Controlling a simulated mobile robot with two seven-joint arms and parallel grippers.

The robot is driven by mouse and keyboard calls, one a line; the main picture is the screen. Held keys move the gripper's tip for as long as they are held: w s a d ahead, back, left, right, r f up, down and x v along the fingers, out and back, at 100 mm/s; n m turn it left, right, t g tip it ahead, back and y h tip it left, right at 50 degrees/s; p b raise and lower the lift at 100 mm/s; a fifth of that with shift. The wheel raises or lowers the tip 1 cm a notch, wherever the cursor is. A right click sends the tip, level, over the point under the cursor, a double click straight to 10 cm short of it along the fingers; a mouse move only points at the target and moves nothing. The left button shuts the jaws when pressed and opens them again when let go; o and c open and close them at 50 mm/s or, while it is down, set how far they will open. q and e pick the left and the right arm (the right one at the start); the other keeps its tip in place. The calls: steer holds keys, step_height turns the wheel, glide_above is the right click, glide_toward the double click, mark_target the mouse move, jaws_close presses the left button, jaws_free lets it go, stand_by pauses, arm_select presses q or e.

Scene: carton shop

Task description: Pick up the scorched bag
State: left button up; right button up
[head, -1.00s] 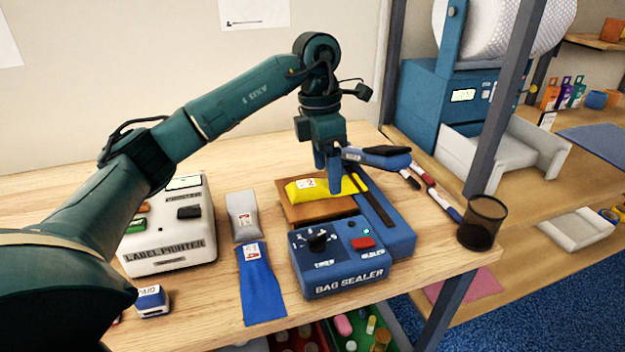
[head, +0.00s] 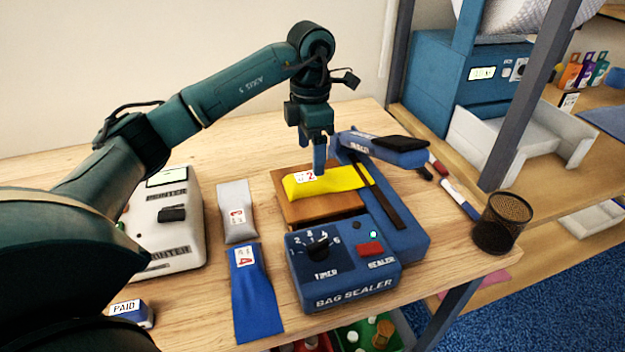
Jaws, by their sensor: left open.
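A yellow bag (head: 340,180) with a white tag marked 2 lies on a wooden block (head: 325,206) at the blue bag sealer (head: 345,275). Its right end reaches the sealer's dark bar. No scorch mark can be made out on it. The sealer's lid arm (head: 385,149) is raised. My left gripper (head: 314,160) is open and points down at the bag's back edge, by the tag. Its fingers overlap in this view, and I cannot tell whether they touch the bag. My right gripper is not in view.
A grey bag (head: 236,212) and a blue bag (head: 257,300) lie left of the sealer. A label printer (head: 170,235) stands farther left, near my arm. A mesh cup (head: 502,222) and markers (head: 462,200) are at the right edge. A post (head: 530,90) rises at right.

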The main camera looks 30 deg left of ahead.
mark_target(301, 184)
arm_select(q)
steer(key=shift+w+d+f+p, duration=0.1)
steer(key=shift+d+f+p, duration=0.1)
steer(key=shift+f, duration=0.75)
steer(key=shift+d+f+p, duration=0.1)
steer(key=shift+f+p, duration=0.1)
steer(key=shift+f, duration=0.8)
steer(key=shift+w+d+f+p, duration=0.1)
steer(key=shift+f+p, duration=0.1)
steer(key=shift+f, duration=0.75)
steer(key=c, duration=1.1)
steer(key=shift+r, duration=0.15)
